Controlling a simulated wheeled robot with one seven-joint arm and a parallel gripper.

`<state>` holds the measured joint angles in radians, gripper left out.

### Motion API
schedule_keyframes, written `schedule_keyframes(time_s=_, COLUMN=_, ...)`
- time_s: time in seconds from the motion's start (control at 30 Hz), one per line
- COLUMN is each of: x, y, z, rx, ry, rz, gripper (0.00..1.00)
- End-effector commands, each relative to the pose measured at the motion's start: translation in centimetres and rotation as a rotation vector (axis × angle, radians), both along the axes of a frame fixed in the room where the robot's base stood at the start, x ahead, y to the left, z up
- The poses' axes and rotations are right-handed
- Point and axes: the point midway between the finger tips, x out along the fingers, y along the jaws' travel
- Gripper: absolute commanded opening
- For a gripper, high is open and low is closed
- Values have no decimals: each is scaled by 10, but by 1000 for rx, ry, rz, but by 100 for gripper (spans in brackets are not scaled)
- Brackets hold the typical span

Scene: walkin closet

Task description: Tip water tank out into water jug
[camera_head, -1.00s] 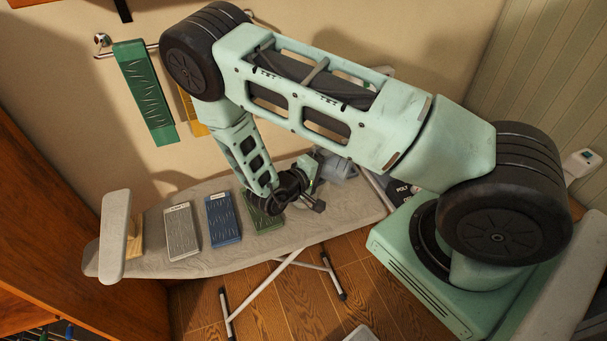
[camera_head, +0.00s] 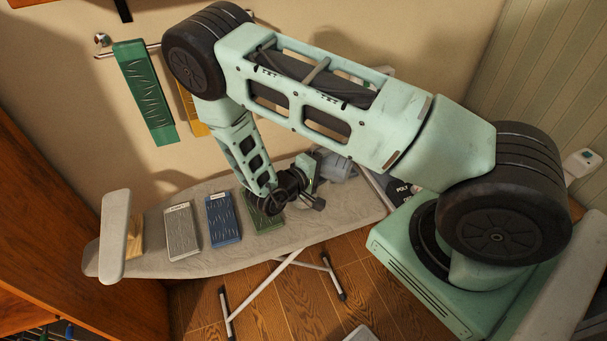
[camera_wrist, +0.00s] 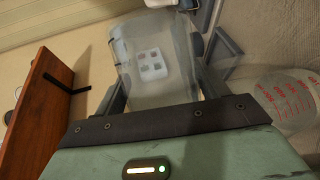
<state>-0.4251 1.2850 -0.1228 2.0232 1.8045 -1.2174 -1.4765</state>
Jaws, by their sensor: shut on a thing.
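In the wrist view, my gripper (camera_wrist: 162,72) is shut on the water tank (camera_wrist: 150,88), a translucent, smoky container. The water jug (camera_wrist: 287,98), clear with red measuring marks, is at the right edge of the wrist view, beside the gripper and partly cut off. In the head view, my gripper (camera_head: 311,199) is over the right part of the ironing board; the tank and jug are mostly hidden there by my arm.
A grey appliance (camera_head: 336,166) stands behind the gripper. Green cloth (camera_head: 147,95) hangs on a wall rail. A wooden cabinet (camera_head: 60,190) is at left.

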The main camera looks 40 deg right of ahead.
Motion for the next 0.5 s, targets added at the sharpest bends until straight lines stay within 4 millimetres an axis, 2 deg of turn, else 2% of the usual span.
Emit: schedule_keyframes(time_s=0.5, x=2, y=1, z=-2, rx=-31, ry=55, rz=0, gripper=46)
